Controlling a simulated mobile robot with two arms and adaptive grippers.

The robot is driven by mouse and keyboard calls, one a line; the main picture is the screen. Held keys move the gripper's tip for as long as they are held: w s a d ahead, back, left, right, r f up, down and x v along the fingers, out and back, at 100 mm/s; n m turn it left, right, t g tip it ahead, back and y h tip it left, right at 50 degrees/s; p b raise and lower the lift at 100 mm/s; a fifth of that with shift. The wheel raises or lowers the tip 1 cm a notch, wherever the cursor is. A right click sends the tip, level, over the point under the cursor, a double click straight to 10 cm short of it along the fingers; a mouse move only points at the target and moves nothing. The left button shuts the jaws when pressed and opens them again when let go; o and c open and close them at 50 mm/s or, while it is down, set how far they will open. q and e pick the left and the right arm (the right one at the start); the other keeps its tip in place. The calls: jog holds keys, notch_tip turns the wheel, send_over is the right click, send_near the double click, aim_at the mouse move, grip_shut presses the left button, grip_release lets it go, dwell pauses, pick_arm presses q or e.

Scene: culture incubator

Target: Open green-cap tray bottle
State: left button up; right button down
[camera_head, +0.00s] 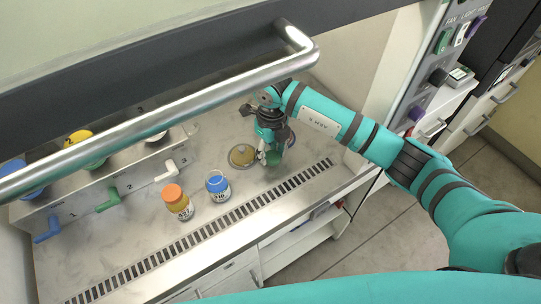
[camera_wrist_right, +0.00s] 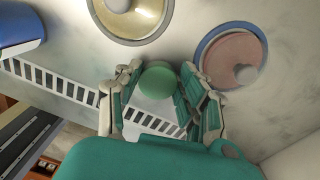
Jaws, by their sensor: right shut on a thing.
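My right gripper (camera_head: 268,155) reaches down into the hood and is shut on the green cap (camera_wrist_right: 158,80). In the right wrist view the round green cap sits between the two fingers (camera_wrist_right: 160,88). In the head view only a green part (camera_head: 274,161) shows at the fingertips. The bottle body under the cap is hidden, so I cannot tell whether the cap is still on it. My left gripper is not in view.
A blue-cap bottle (camera_head: 218,186) and an orange-cap bottle (camera_head: 178,202) stand left of the gripper. A yellowish dish (camera_head: 242,156) lies close beside it, and a pinkish dish (camera_wrist_right: 232,58) lies on its other side. A slotted grille (camera_head: 210,232) runs along the front. A metal handle bar (camera_head: 200,98) crosses above.

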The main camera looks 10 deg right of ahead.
jog(key=shift+f, duration=0.45)
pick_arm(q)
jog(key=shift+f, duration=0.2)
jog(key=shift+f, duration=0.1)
pick_arm(e)
jog(key=shift+f, duration=0.15)
jog(key=c, duration=1.1)
grip_release()
jog(key=shift+o, duration=0.2)
